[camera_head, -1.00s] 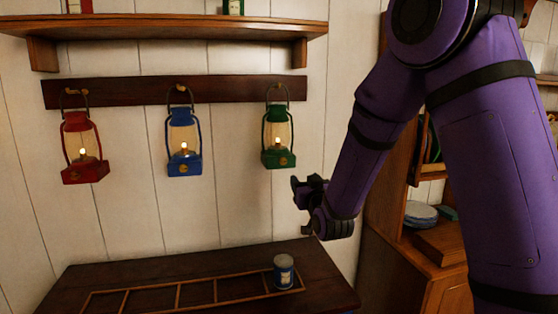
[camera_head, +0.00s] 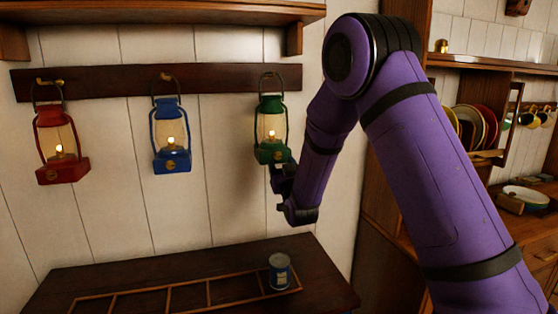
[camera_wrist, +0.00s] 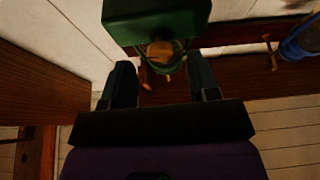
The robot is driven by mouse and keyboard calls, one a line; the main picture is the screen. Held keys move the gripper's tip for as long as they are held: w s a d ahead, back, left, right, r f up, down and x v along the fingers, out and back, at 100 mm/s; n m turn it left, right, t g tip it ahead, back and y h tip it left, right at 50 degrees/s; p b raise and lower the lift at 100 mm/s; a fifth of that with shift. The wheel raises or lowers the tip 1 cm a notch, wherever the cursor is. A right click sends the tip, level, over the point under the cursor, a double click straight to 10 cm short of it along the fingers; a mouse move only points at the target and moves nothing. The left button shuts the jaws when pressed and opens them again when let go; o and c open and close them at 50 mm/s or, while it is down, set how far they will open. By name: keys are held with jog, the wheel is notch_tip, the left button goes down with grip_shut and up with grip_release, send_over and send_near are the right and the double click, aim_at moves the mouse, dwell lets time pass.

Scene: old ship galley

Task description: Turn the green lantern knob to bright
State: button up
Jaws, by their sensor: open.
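The green lantern (camera_head: 270,130) hangs from a hook on the dark wall rail, its flame glowing. Its small brass knob (camera_head: 277,155) is on the front of the base, and both also show at the top of the wrist view, where the green base (camera_wrist: 155,18) is close and the round knob (camera_wrist: 160,52) lies just beyond my fingertips. My gripper (camera_head: 279,178) is just below and in front of the lantern base. In the wrist view its two fingers (camera_wrist: 162,80) are apart with nothing held between them. I cannot tell whether they touch the lantern.
The blue lantern (camera_head: 171,137) and red lantern (camera_head: 58,143) hang to the left on the rail (camera_head: 215,79). A shelf (camera_head: 150,14) runs above. A cabinet with plates stands right.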

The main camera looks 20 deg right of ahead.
aim_at(277, 155)
jog(key=shift+x, duration=1.35)
jog(key=c, duration=0.9)
jog(key=shift+c, duration=0.2)
jog(key=shift+m, duration=0.5)
